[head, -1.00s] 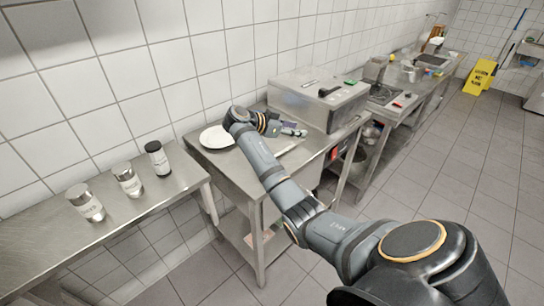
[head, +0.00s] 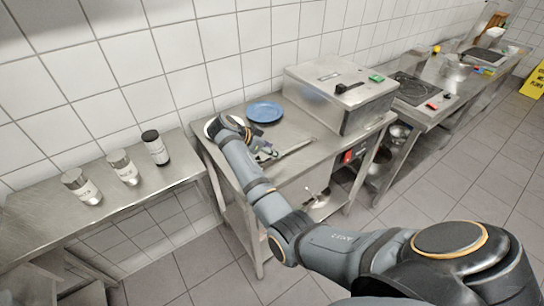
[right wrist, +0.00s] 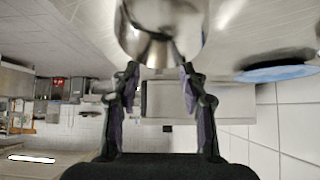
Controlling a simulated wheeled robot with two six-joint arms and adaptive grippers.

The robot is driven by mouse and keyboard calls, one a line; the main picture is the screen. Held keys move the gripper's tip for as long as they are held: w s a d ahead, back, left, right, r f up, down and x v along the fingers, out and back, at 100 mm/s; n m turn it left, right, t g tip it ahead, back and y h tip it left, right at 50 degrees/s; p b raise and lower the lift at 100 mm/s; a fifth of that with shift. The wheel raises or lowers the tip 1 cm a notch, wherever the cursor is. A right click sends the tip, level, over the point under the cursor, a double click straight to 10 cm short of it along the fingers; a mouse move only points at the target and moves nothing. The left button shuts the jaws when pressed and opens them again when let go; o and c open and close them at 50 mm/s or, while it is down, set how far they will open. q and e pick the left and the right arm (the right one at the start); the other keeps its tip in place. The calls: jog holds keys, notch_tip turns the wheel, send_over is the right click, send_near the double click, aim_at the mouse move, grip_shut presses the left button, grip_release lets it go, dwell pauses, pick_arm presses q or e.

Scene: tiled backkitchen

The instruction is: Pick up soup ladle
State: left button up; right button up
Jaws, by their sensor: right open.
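My right gripper (head: 264,154) is open over the near part of the steel table, with its fingers pointing right. A thin grey metal strip (head: 297,147), which looks like the soup ladle's handle, runs right from beside the fingers. In the right wrist view, a shiny rounded metal piece (right wrist: 160,28), likely the ladle's bowl, lies just beyond the open fingertips (right wrist: 159,74). Whether it touches them I cannot tell. My forearm and wrist hide part of the table. My left gripper is not in view.
A steel box appliance (head: 342,90) stands to the right. Several jars (head: 155,148) stand on the left counter (head: 125,212).

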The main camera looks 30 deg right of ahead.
jog(key=shift+d+f+p, duration=0.45)
jog(key=shift+d+p, duration=0.05)
jog(key=shift+p, duration=0.25)
jog(key=x, duration=0.2)
jog(key=shift+d+f, duration=0.15)
jog(key=shift+f, duration=0.15)
jog(key=shift+w+d+f, duration=0.1)
jog(key=shift+d+f, duration=0.2)
jog(key=shift+f, duration=0.05)
jog(key=shift+a+r, duration=0.1)
jog(key=shift+a, duration=0.05)
jog(key=c, duration=0.4)
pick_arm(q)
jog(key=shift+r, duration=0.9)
pick_arm(e)
grip_shut()
